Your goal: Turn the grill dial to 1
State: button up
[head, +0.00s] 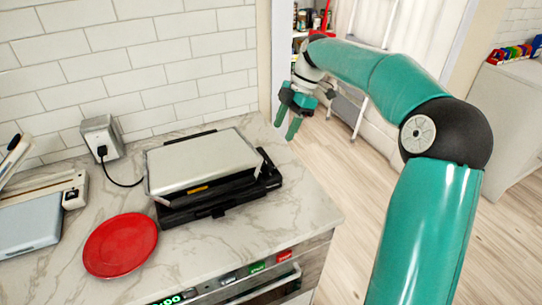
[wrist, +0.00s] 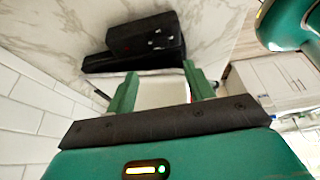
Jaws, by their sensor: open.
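The grill (head: 200,163) stands closed on the marble counter, with a silver lid over a black base. In the wrist view its black side box (wrist: 147,36) with small pale marks is beyond my fingertips, and part of the pale lid (wrist: 160,92) shows between the fingers. I cannot make out the dial or its setting. My gripper (head: 286,124) is open and empty, fingers pointing down, to the right of the grill near the counter's back right corner. The gripper also shows in the wrist view (wrist: 159,69), apart from the black box.
A red plate (head: 121,245) lies left of the grill. A socket box (head: 102,138) with a plugged black cord is against the tiled wall. A pale blue-grey appliance (head: 30,222) stands at far left. Lit green and red labels show on the counter front. Open floor is on the right.

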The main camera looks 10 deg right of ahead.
aim_at(268, 164)
jog(key=x, duration=1.1)
jog(key=shift+s, duration=0.2)
jog(key=shift+a, duration=0.1)
jog(key=c, duration=1)
jog(key=shift+m, duration=0.3)
jog(key=m+t, duration=0.1)
jog(key=m, duration=0.3)
jog(key=shift+s+t, duration=0.25)
jog(key=shift+t, duration=0.15)
jog(key=shift+s+m+t+h, duration=0.1)
jog(key=shift+m+t+h, duration=0.2)
jog(key=shift+m, duration=0.75)
jog(key=shift+s+m+t+h, duration=0.15)
jog(key=shift+m+t, duration=0.25)
jog(key=shift+m, duration=0.65)
jog(key=shift+w, duration=0.1)
jog(key=o, duration=1)
